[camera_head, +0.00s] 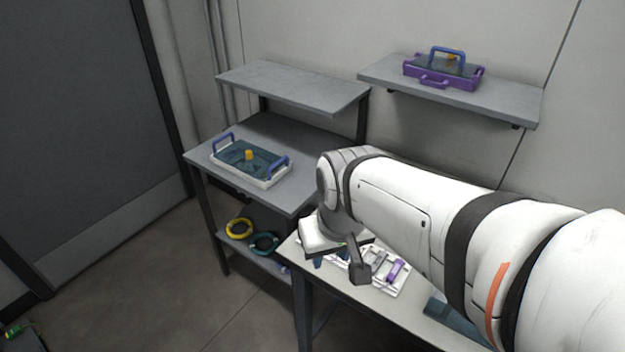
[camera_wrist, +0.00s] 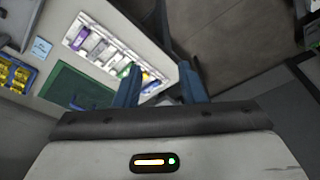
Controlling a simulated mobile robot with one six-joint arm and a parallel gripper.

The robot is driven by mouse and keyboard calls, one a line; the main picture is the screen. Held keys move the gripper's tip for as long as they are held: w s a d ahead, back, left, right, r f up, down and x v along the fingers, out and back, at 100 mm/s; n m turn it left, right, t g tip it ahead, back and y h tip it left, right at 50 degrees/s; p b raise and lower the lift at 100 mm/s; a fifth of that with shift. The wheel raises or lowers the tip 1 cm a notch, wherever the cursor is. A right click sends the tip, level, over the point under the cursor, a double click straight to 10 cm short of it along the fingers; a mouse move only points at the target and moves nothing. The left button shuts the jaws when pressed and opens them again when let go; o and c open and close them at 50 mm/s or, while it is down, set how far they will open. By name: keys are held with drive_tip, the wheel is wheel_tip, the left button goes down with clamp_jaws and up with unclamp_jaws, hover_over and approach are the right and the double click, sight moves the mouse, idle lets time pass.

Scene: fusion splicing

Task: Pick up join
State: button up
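My gripper (camera_wrist: 158,68) shows at the bottom of the wrist view, its two blue fingers spread apart. A green piece and a yellow-orange piece show near the left finger, partly hidden. In the head view my arm's end is over the near table, beside the white tray (camera_head: 385,287), with a purple piece (camera_head: 396,270) at its right. I cannot tell which piece is the join.
A green mat (camera_wrist: 82,88) and a blue tray with yellow parts (camera_wrist: 16,72) lie on the table. A white-rimmed case (camera_head: 222,170) stands on the left bench. A purple case (camera_head: 442,84) sits on the wall shelf. Yellow (camera_head: 239,228) and teal coils (camera_head: 264,243) lie below the bench.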

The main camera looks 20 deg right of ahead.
drive_tip(key=shift+o, duration=0.5)
drive_tip(key=shift+w+d, duration=0.15)
drive_tip(key=shift+w, duration=0.05)
drive_tip(key=m+g+p, duration=0.3)
drive_tip(key=m+p, duration=0.1)
drive_tip(key=m, duration=0.6)
hover_over(364, 249)
wheel_tip(364, 249, down, 10)
drive_tip(key=shift+f, duration=0.2)
wheel_tip(364, 249, down, 3)
drive_tip(key=shift+r, duration=0.15)
drive_tip(key=shift+f+p, duration=0.45)
drive_tip(key=shift+f, duration=2.25)
drive_tip(key=shift+c, duration=0.2)
clamp_jaws()
